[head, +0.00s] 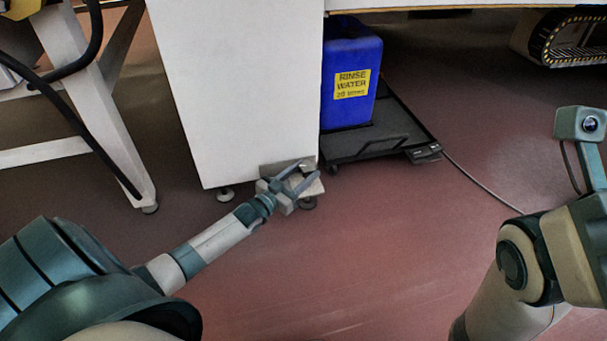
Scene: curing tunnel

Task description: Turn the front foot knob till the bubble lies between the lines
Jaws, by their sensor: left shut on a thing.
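My left gripper (292,180) reaches in from the left to the bottom front corner of a white cabinet (245,90). Its fingers are shut around the front foot knob, which they mostly hide. A small pale bracket (314,190) sticks out at this corner, and a dark round foot pad (307,204) rests on the floor below it. A small bright spot shows on top near the fingertips; I cannot make out a bubble or lines. My right arm (520,260) is at the right, and its gripper is out of the picture.
A blue rinse water canister (350,60) stands on a black floor scale (395,135) right of the cabinet, with a cable (480,180) running across the floor. Another foot (225,195) is at the cabinet's left. A white frame leg (100,110) stands farther left. The foreground floor is clear.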

